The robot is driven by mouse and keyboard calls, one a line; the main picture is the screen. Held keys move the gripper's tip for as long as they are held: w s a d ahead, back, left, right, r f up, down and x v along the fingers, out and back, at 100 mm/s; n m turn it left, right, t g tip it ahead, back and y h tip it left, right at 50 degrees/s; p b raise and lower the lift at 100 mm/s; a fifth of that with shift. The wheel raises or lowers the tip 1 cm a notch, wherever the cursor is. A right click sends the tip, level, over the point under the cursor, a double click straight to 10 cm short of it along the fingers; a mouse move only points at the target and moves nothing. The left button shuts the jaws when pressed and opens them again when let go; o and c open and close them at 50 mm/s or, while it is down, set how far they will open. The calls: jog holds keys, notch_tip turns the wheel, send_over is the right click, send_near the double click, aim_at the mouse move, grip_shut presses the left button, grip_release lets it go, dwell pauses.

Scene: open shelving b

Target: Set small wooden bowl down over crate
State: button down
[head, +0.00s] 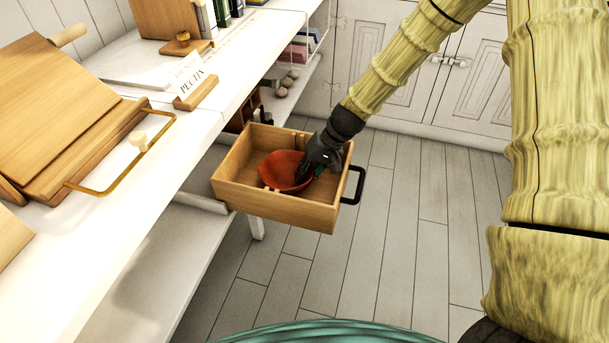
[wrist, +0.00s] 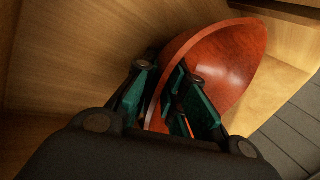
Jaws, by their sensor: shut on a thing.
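The small wooden bowl (head: 282,168) is reddish-brown and sits within the walls of the wooden crate (head: 285,211), which has a black handle on its right side. In the wrist view the bowl (wrist: 225,62) is tilted, with its rim between the green-padded fingers. My gripper (head: 312,172) reaches down into the crate from the upper right and is shut on the bowl's rim. In the wrist view my gripper (wrist: 168,100) covers the near part of the bowl. The crate's wooden inside (wrist: 75,50) surrounds the bowl there. I cannot tell whether the bowl touches the crate floor.
The crate juts out from a white shelving unit (head: 225,85) over the grey plank floor (head: 375,260). A wooden board with a brass handle (head: 125,160) and a small sign (head: 195,88) stand on the top. White cabinets (head: 395,75) are behind. The floor at right is clear.

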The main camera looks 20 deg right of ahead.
jog(key=shift+f, duration=0.1)
jog(key=c, duration=1.5)
grip_release()
jog(key=p+v, duration=0.3)
jog(key=v, duration=0.9)
